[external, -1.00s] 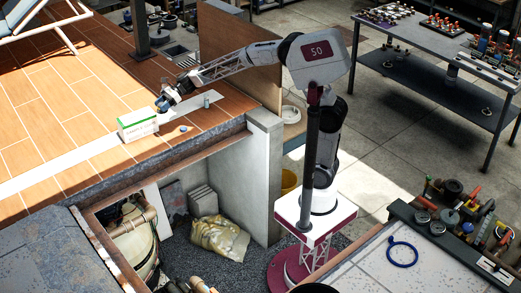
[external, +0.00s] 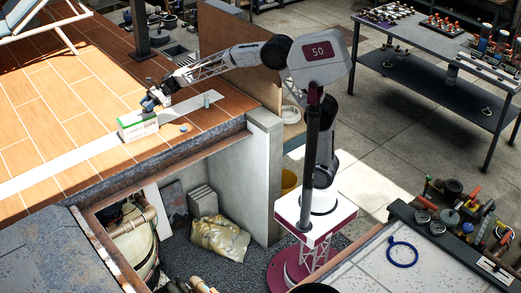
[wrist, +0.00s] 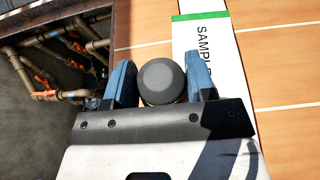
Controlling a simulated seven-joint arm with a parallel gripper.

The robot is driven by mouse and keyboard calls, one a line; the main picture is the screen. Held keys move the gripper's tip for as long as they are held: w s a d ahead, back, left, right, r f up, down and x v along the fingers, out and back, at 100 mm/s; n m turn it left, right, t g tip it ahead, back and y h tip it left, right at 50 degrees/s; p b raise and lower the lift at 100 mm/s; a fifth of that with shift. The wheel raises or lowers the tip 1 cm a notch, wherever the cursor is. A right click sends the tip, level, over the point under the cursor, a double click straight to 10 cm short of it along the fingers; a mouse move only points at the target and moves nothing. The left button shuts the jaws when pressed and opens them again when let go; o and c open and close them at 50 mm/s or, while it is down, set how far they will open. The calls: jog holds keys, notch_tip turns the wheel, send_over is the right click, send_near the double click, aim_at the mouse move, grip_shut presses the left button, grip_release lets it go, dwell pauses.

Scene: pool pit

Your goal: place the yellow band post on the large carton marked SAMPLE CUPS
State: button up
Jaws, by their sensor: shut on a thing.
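My gripper (external: 149,104) is over the tiled deck, close to the top of the large carton (external: 138,128), a white box with green edging. The carton also shows in the wrist view (wrist: 222,48), with the letters SAMPL readable beside the right finger. I cannot tell whether the post touches the carton.
A small grey post (external: 207,101) stands on the pale strip right of the carton. A small blue piece (external: 183,128) lies on the tiles. The deck edge drops into an open pit with pipes (wrist: 75,50). Tiles left of the carton are clear.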

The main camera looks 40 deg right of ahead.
send_over(136, 116)
jog(key=shift+f, duration=0.3)
jog(key=shift+f, duration=0.1)
dwell(0.3)
jog(key=shift+f, duration=1.7)
jog(key=shift+f, duration=0.1)
jog(key=o, duration=1.1)
